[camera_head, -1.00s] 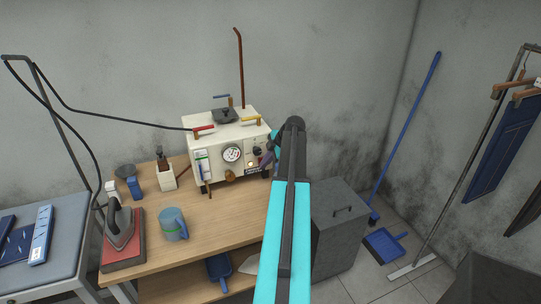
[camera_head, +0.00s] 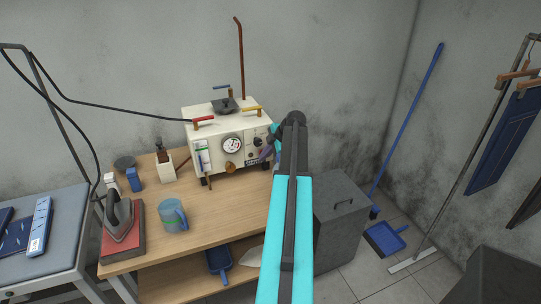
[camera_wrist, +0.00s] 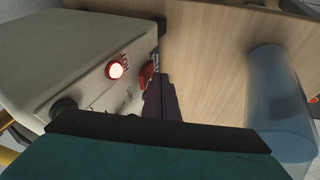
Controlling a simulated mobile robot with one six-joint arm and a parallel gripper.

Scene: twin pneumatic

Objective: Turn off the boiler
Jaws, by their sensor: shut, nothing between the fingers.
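The boiler (camera_head: 232,118) is a cream box on the wooden table, with a round gauge (camera_head: 232,145) and knobs on its front. In the wrist view its front panel (camera_wrist: 85,90) shows on the left. A lamp (camera_wrist: 116,71) glows red beside the word HOT. A red switch (camera_wrist: 146,77) sits next to the lamp. My gripper (camera_head: 267,153) is at the right end of the panel, shut and empty. Its dark fingers (camera_wrist: 160,98) are close beside the red switch and partly cover the panel lettering. I cannot tell whether they touch the switch.
A blue mug (camera_head: 172,217) and an iron (camera_head: 118,218) on a red pad stand on the wooden table (camera_head: 220,205). A grey bin (camera_head: 340,225) stands to the right of the table. A black hose runs from the boiler's left.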

